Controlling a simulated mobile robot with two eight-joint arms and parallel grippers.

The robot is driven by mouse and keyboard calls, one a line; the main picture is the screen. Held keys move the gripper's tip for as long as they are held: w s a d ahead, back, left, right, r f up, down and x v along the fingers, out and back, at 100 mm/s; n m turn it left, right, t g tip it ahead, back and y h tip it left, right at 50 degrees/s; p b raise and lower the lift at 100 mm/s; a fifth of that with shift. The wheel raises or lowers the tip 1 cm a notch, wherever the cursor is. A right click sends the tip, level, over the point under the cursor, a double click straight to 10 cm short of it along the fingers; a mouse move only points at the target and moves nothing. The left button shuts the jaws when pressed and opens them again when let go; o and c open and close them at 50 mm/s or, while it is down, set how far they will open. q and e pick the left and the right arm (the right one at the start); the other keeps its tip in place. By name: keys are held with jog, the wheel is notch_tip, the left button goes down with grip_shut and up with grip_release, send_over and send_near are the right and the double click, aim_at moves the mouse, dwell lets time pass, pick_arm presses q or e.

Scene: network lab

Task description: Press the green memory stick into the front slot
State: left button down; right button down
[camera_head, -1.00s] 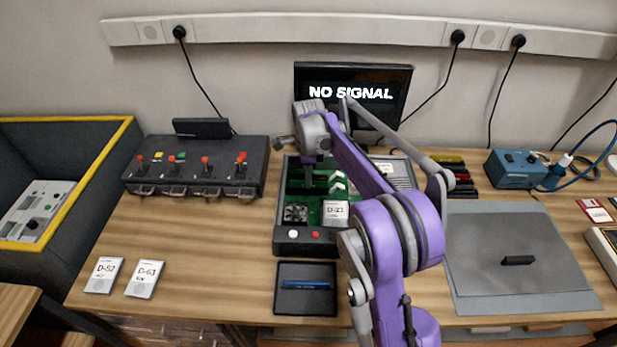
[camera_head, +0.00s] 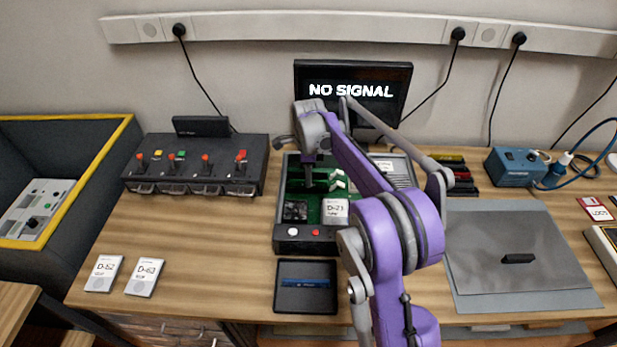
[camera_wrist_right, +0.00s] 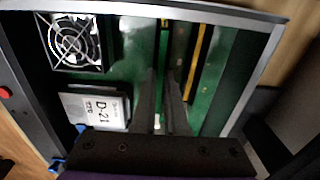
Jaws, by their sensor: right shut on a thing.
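My right gripper (camera_head: 308,185) reaches down into the open computer case (camera_head: 300,243), over the green board. Long slots run away from the fingertips; one has a yellow strip (camera_wrist_right: 197,60). I cannot tell whether the stick is seated or which slot it meets. White clips (camera_head: 338,179) show beside the gripper in the head view. My left gripper is not in view.
The case holds a fan (camera_wrist_right: 75,42) and a white labelled D-21 block (camera_wrist_right: 97,107). A black tray (camera_head: 306,301) with a blue item lies in front. A monitor (camera_head: 352,75) stands behind. A lever box (camera_head: 195,165) is left; a grey mat (camera_head: 465,285) is right.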

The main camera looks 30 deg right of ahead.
jog(key=shift+f, duration=0.4)
dwell(0.3)
jog(key=c, duration=0.9)
grip_release()
jog(key=shift+c, duration=1.1)
jog(key=shift+o, duration=0.9)
jog(key=shift+r+p, duration=2.3)
jog(key=shift+r, duration=1.8)
jog(key=shift+a, duration=0.1)
